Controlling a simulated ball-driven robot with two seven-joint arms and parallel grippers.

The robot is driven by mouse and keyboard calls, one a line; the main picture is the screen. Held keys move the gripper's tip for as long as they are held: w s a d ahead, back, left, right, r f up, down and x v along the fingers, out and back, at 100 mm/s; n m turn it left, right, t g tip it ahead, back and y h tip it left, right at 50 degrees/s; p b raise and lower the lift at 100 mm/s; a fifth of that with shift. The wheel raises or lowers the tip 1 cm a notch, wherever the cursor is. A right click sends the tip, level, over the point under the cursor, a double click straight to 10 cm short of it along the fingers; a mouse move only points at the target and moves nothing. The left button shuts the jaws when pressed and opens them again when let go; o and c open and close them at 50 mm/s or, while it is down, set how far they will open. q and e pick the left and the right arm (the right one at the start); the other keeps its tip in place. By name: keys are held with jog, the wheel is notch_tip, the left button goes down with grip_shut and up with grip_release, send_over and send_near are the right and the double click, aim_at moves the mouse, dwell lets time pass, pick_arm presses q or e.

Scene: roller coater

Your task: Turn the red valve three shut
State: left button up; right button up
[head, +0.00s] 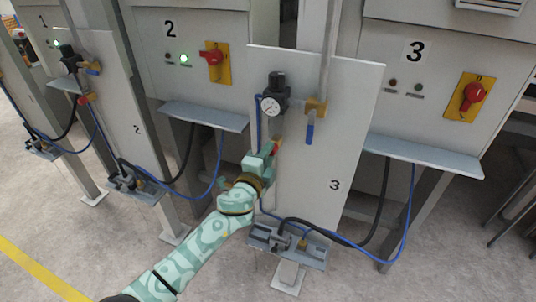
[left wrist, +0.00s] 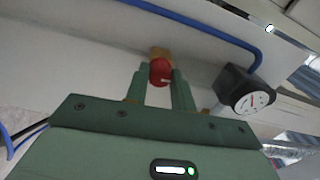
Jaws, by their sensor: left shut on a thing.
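The red valve three (head: 277,146) is on the white panel marked 3, below the pressure gauge; only a small part shows in the head view. My left gripper (head: 270,151) reaches it from the lower left. In the left wrist view the valve's round red knob (left wrist: 160,71), with a brass fitting behind it, sits between the two green fingers of my left gripper (left wrist: 160,80), which is shut on it. The fingers hide the knob's sides. My right gripper is in neither view.
A gauge (head: 270,105) and a blue-handled valve (head: 310,131) are close by on panel 3 (head: 345,120). A blue hose (head: 410,215) and a grey bracket (head: 262,238) are lower down. A red rotary switch (head: 472,95) is on the cabinet at right. The floor at lower left is clear.

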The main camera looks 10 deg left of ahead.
pick_arm(q)
jog(key=shift+f+m, duration=0.1)
jog(key=shift+m, duration=0.5)
jog(key=o, duration=1)
jog(key=p+v, duration=0.2)
jog(key=v, duration=1.4)
jog(key=shift+s, duration=0.2)
